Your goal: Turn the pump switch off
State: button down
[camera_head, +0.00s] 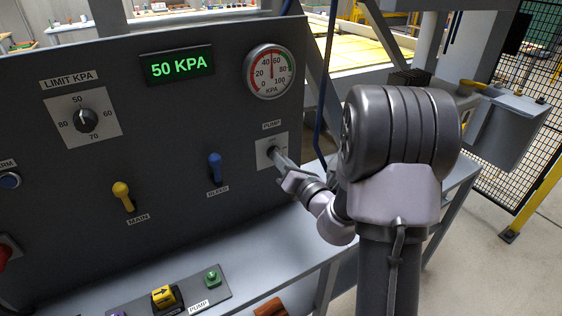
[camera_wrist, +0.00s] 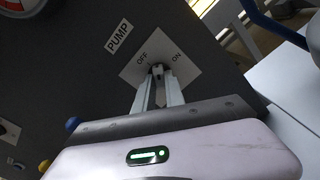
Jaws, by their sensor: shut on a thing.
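The pump switch is a small dark knob (camera_wrist: 157,69) on a pale square plate (camera_head: 265,152) under the PUMP label (camera_head: 271,125), at the right of the dark panel. The wrist view shows OFF printed to the left of the knob and ON to the right. My gripper (camera_head: 275,155) reaches in from the right and its fingertips are shut on the knob; they also show in the wrist view (camera_wrist: 157,82). The fingers cover most of the knob, so I cannot tell which mark it points to.
The green display (camera_head: 178,66) reads 50 KPA and the round gauge (camera_head: 269,71) points near 50. A blue BLEED lever (camera_head: 215,168), a yellow MAIN lever (camera_head: 122,195) and a LIMIT KPA dial (camera_head: 86,121) sit to the left. A box with a green button (camera_head: 212,278) stands on the ledge below.

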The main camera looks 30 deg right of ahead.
jog(key=shift+r+n+b, duration=0.1)
jog(key=shift+n+b, duration=1.1)
jog(key=shift+n, duration=2.2)
jog(key=c, duration=1.4)
grip_release()
